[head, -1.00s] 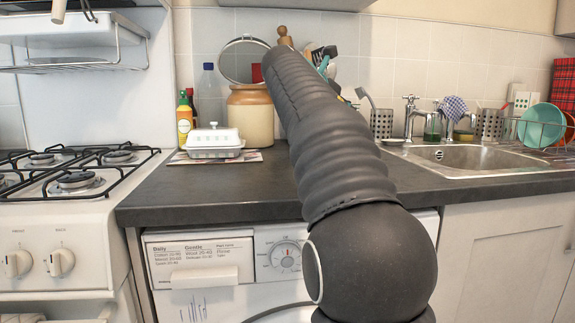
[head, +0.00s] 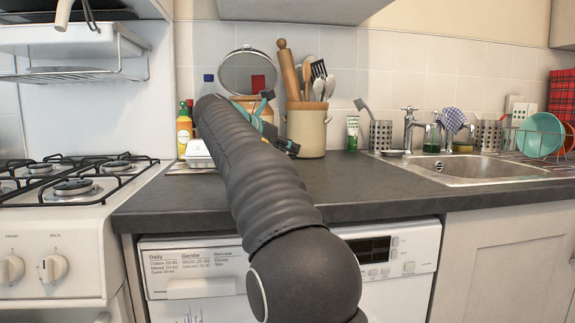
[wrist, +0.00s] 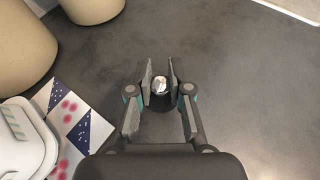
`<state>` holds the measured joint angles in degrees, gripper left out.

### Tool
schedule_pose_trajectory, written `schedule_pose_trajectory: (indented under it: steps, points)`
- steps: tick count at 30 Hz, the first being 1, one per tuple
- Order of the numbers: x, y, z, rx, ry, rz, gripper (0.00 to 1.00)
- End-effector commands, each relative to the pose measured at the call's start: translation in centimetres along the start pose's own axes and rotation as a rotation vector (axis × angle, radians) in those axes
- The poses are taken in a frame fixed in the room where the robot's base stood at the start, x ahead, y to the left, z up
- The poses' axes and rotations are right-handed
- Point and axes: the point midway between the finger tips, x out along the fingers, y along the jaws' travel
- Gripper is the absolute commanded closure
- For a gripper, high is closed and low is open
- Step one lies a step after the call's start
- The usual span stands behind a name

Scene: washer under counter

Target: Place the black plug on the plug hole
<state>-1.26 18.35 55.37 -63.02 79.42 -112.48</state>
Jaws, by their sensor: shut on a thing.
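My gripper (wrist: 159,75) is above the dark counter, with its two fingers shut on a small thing. This looks like the black plug (wrist: 160,103), dark below with a shiny silvery round part on top. In the head view my gripper (head: 286,143) is at the back of the counter, in front of the utensil jar and partly behind my arm; the plug cannot be made out there. The metal sink (head: 475,182) is to the right of the gripper. A dark slotted opening (head: 439,166) shows on its inner wall. The plug hole in its floor is hidden.
A beige utensil jar (head: 307,133) stands just behind the gripper. A white butter dish (wrist: 22,140) lies on a leaflet (wrist: 74,115) to the left. Taps (head: 409,130), a dish rack and cutlery holders line the sink. The counter between is clear.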

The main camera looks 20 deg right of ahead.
Motion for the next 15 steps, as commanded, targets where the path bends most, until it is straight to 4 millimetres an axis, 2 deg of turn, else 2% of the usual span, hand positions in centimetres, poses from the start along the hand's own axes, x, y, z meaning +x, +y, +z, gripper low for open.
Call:
schedule_pose_trajectory:
  steps: [9,15]
  points:
    - [1.4,-0.1,-3.6,0.0,0.001,0.0,1.0]
    - [1.5,0.0,-3.6,0.001,0.0,0.001,1.0]
